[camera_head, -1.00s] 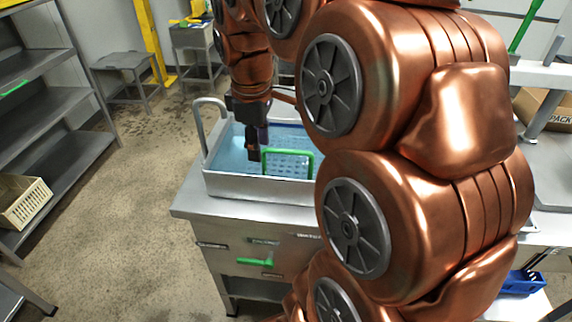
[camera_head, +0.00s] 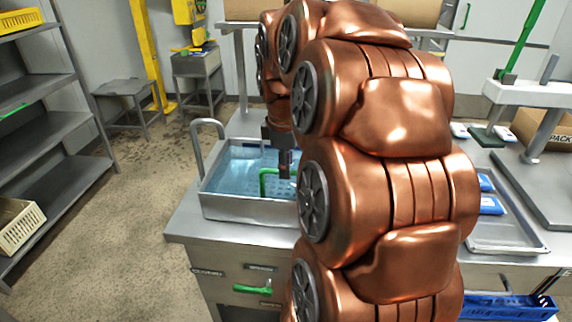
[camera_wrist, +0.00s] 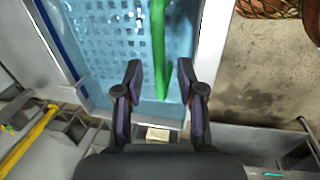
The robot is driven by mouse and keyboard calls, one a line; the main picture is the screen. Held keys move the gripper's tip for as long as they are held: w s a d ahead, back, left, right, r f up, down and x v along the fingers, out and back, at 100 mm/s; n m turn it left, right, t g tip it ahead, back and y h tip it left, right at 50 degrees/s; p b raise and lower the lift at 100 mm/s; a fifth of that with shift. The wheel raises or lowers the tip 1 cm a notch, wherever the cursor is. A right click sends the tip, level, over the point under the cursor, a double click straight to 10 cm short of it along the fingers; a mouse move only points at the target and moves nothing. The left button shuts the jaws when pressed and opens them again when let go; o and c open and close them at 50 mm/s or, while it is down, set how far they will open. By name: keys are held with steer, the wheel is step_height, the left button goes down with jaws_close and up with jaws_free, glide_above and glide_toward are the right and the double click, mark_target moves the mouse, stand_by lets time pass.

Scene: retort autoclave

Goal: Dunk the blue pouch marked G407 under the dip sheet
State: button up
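The tank (camera_head: 215,207) of blue water stands left of my arm. A dotted, perforated sheet (camera_wrist: 110,45) shows in the water in the wrist view, apparently the dip sheet. A green bar (camera_head: 263,183) rises at the tank, partly hidden by my arm; it also shows in the wrist view (camera_wrist: 158,40). My gripper (camera_wrist: 158,75) is over the tank with fingers apart, the green bar showing between them but not clamped. Two blue pouches (camera_head: 490,205) (camera_head: 485,182) lie in a metal tray at right; any G407 marking is unreadable.
The metal tray (camera_head: 508,247) sits on the right bench, with white items (camera_head: 459,131) and a cardboard box (camera_head: 545,130) behind it. A blue bin (camera_head: 500,308) is at lower right. Shelving (camera_head: 50,115) stands at left; the floor between is clear.

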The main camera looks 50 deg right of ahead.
steer(key=shift+w+d+f, duration=0.1)
steer(key=shift+f, duration=0.55)
jaws_close()
stand_by(0.4)
